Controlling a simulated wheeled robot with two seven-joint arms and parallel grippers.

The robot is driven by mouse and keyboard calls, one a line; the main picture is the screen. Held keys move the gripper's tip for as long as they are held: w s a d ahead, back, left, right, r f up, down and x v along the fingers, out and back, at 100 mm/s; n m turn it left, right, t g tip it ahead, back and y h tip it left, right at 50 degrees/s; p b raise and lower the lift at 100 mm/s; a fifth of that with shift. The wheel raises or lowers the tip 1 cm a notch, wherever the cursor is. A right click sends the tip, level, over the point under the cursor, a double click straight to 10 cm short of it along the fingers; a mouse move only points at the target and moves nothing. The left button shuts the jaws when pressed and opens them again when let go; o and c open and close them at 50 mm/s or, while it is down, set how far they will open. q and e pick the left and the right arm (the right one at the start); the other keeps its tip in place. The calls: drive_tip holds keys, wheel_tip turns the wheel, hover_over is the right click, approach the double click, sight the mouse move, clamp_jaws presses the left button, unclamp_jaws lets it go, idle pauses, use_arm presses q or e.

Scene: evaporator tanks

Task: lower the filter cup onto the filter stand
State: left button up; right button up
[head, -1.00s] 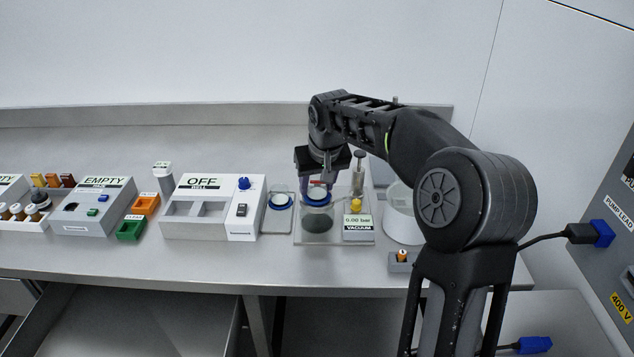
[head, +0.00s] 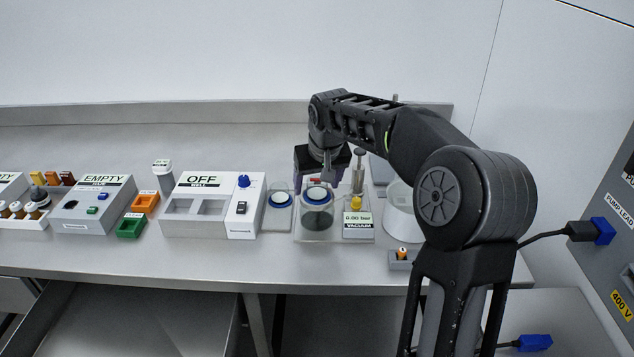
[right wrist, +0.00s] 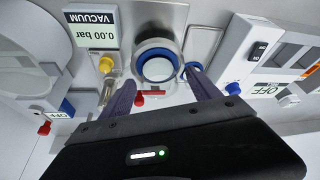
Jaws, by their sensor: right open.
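The right wrist view also shows the cup (right wrist: 158,67) from above, over the round metal-edged stand. My right gripper (head: 330,173) is open and empty, just behind and above the cup. In the right wrist view, its two fingers (right wrist: 160,77) are spread either side of the cup's near edge, holding nothing. My left gripper is not in view.
The vacuum gauge box (head: 358,227) with a yellow knob stands right of the stand. The white OFF box (head: 213,206) is further left. A white tub (head: 402,214) is at right.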

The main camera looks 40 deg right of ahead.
drive_tip(key=shift+r, duration=0.1)
drive_tip(key=v, duration=0.7)
drive_tip(key=shift+r, duration=0.35)
drive_tip(key=shift+s, duration=0.1)
idle(0.3)
